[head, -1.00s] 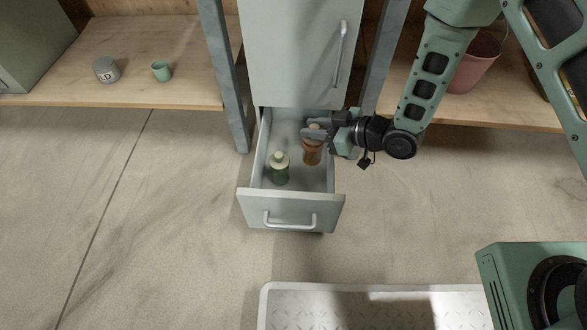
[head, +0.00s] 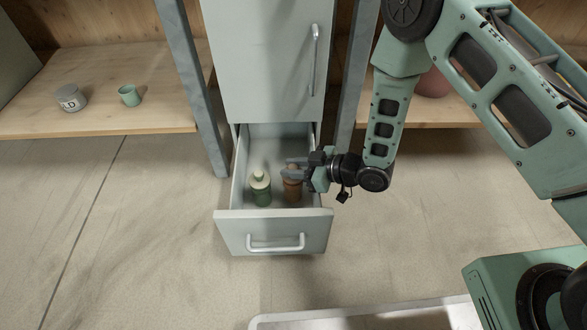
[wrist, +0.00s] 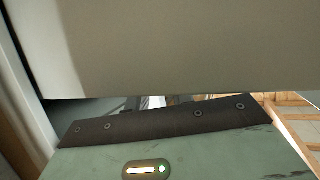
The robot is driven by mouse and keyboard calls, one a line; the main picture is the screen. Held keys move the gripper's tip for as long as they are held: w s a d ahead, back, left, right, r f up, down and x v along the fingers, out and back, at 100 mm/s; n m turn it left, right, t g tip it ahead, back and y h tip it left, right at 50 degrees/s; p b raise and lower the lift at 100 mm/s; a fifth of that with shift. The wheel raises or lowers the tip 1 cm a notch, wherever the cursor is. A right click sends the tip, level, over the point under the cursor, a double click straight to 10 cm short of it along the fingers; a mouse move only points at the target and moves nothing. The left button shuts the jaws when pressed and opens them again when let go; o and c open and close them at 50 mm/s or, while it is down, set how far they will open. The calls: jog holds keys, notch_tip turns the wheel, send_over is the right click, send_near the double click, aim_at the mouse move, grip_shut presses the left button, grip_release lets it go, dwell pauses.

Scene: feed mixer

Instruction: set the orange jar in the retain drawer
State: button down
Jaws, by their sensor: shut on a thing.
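The orange jar (head: 292,190) is inside the open retain drawer (head: 273,229), toward its right side. My gripper (head: 297,168) reaches in from the right and is shut on the upper part of the jar. The jar looks upright; I cannot tell whether its base touches the drawer floor. A green bottle (head: 260,190) with a pale cap stands to its left in the drawer, close by. The wrist view shows mostly a grey panel (wrist: 180,45) and my gripper's housing; the jar is hidden there.
The closed cabinet front (head: 265,60) rises just above and behind the open drawer. Grey posts (head: 190,90) flank it. A grey tin (head: 71,98) and a teal cup (head: 129,95) stand on the left shelf. The floor left of the drawer is clear.

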jog(key=shift+f, duration=0.5)
jog(key=shift+f+b, duration=0.1)
jog(key=shift+b, duration=0.2)
jog(key=c, duration=1.2)
grip_release()
jog(key=shift+s+f, duration=0.1)
